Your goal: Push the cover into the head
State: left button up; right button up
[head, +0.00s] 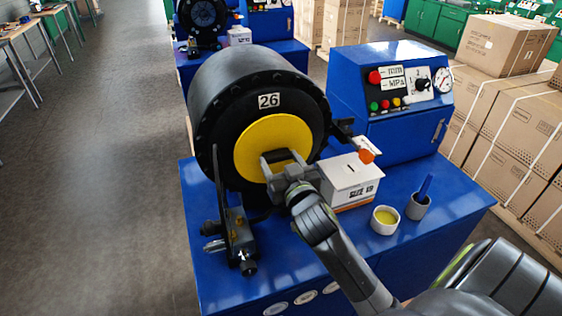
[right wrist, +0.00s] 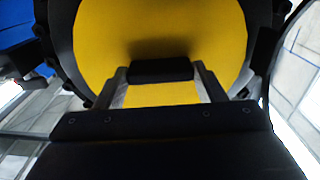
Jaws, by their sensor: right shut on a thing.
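The cover is a yellow disc (head: 250,140) with a black handle bar. It sits at the front opening of the black crimper head (head: 220,90), which is marked 26. From these views I cannot tell how deep the cover sits. My right gripper (head: 277,159) is at the middle of the cover, shut on its handle. In the right wrist view the two fingers clasp the ends of the black handle (right wrist: 161,71), and the yellow cover (right wrist: 160,30) fills the background. My left gripper is not in view.
The blue bench (head: 290,255) carries a black stand (head: 236,225) at left, a white box (head: 350,178), a cup of yellow stuff (head: 385,219) and a grey cup with a blue tool (head: 418,205). A blue control panel (head: 390,85) stands behind. Cardboard boxes (head: 495,105) are stacked at right.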

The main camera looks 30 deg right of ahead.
jog(key=shift+x, duration=1.4)
jog(key=o, duration=1.5)
jog(key=shift+s+f, duration=0.1)
jog(key=shift+s, duration=0.1)
jog(key=v, duration=1.7)
